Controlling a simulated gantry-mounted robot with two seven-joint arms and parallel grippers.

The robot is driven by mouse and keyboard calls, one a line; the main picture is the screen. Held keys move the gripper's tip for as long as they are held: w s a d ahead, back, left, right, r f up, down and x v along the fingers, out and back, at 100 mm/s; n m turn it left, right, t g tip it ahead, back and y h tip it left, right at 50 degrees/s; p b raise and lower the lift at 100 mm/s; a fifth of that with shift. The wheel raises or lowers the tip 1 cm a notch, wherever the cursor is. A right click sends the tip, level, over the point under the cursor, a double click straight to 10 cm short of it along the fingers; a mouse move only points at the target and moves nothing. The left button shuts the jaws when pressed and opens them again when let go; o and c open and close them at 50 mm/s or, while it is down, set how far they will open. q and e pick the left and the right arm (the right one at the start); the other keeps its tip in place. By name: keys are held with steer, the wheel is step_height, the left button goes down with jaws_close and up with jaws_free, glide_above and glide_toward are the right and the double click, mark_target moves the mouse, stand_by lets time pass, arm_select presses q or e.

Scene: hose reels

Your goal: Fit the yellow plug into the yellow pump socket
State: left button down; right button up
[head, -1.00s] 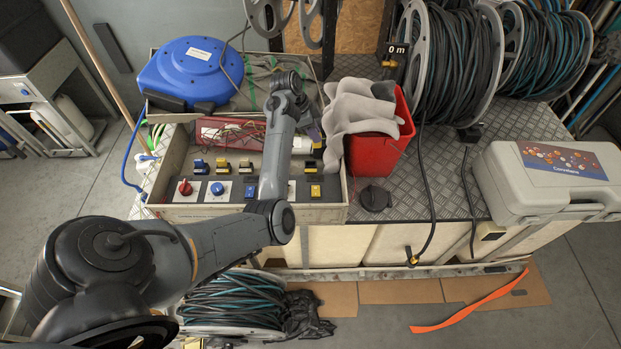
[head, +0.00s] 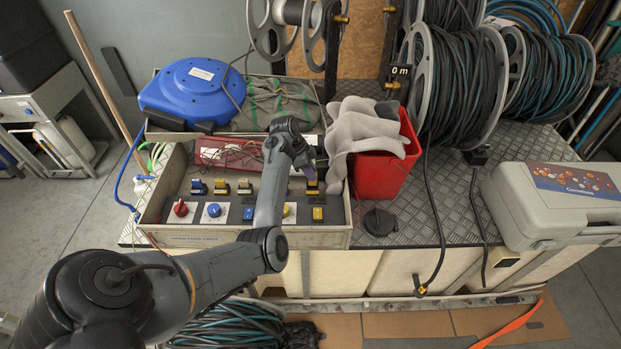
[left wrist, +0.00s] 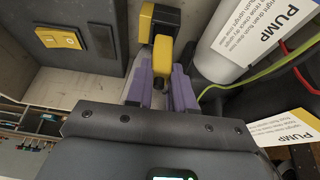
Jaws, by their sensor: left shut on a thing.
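My left gripper (head: 306,168) is over the right part of the open box (head: 340,238) with the control panel. In the left wrist view its purple fingers (left wrist: 160,92) are shut on the yellow plug (left wrist: 162,56), a small yellow body with a dark tip between them. A black-and-yellow block (left wrist: 166,19) is just beyond the plug; I cannot tell whether the two touch. It seems to be the black-and-yellow piece (head: 313,188) below the gripper in the head view.
White labels marked PUMP (left wrist: 252,38) and a green cable crowd the fingers' right side. A red bin (head: 385,172) with grey gloves (head: 362,130) stands right of the box. A blue reel (head: 193,87) is behind it, and a grey case (head: 548,215) is at far right.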

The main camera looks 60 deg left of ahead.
arm_select(q)
step_height(320, 180, down, 3)
steer(key=shift+s+d+r, duration=0.1)
steer(key=shift+r, duration=0.1)
steer(key=shift+f, duration=0.1)
steer(key=c, duration=1)
jaws_free()
steer(key=shift+f, duration=0.1)
steer(key=p+v, duration=0.2)
steer(key=v, duration=1)
